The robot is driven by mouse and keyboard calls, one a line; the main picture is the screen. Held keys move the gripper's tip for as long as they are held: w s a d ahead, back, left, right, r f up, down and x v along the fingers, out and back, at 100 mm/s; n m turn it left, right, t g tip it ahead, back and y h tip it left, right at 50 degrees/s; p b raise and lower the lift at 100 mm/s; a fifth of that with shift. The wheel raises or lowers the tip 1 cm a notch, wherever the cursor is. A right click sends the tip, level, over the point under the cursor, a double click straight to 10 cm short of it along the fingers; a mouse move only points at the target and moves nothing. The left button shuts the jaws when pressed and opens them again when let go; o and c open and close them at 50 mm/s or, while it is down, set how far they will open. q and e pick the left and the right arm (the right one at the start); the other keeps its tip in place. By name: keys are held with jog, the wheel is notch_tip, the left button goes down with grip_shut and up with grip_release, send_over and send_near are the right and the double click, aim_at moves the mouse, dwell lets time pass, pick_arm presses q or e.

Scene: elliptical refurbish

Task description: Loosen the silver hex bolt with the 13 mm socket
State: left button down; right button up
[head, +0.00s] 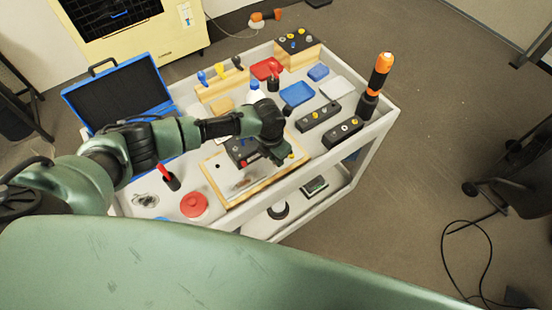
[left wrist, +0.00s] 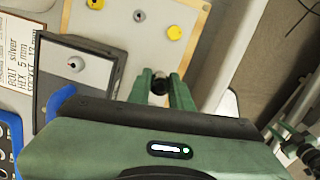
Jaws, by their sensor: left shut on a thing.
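My left gripper (head: 283,160) reaches over the wood-edged board (head: 208,171) on the cart. In the left wrist view its two green fingers (left wrist: 160,90) are shut on a dark round piece (left wrist: 160,86), seen end-on. I cannot tell whether this is the 13 mm socket. A small grey bolt-like piece (left wrist: 139,15) sits on the pale board between two yellow knobs. I cannot tell which is the silver hex bolt. My right gripper is not in view.
The white cart (head: 374,136) holds an open blue case (head: 122,92), a red round lid (head: 194,204), dark knob blocks (head: 318,117) and an orange-black tool (head: 379,75) upright at its right corner. A printed label (left wrist: 22,50) lies left of the board.

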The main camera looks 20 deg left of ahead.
pick_arm(q)
jog(key=shift+f+b, duration=0.65)
jog(key=shift+b, duration=0.1)
dwell(2.3)
dwell(0.4)
jog(key=shift+r+n+p, duration=0.2)
jog(key=shift+n+p, duration=0.4)
jog(key=shift+n, duration=0.3)
jog(key=shift+s+n+p, duration=0.1)
jog(key=shift+n+p, duration=0.2)
jog(key=shift+n, duration=0.4)
jog(key=shift+f+n, duration=0.15)
jog(key=shift+n, duration=0.35)
jog(key=shift+r+p, duration=1.25)
jog(key=shift+r, duration=0.25)
jog(key=shift+r, duration=0.1)
jog(key=shift+r+p, duration=0.5)
jog(key=shift+r, duration=2.4)
